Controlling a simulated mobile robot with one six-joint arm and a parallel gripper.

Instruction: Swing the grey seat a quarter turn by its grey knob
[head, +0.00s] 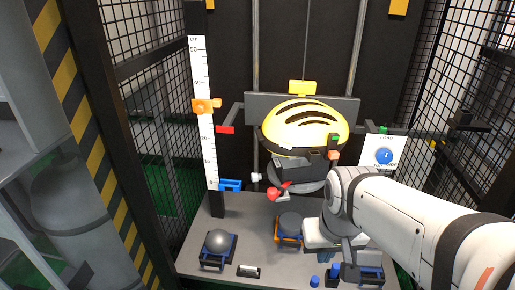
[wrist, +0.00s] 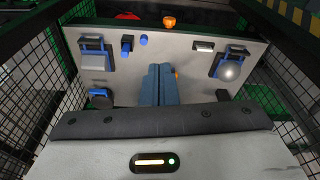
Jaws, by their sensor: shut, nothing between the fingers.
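A round grey part (head: 290,184), perhaps the grey seat, shows under the yellow helmet (head: 305,125) in the head view. A pale grey knob (head: 256,177) and a red knob (head: 272,194) are at its left; I cannot tell which knob belongs to which part. My gripper (head: 325,256) is below and to the right of them, apart from both knobs, pointing down over the base plate. In the wrist view its blue fingers (wrist: 160,68) are shut together with nothing between them. My arm hides part of the right side in the head view.
The grey base plate (head: 262,208) carries a ball in a blue cradle (head: 218,243), an orange cradle (head: 288,240) with a dark disc, small blue cylinders (head: 314,281) and another blue cradle (head: 371,272). A ruled post (head: 203,120) stands left. Mesh walls enclose both sides.

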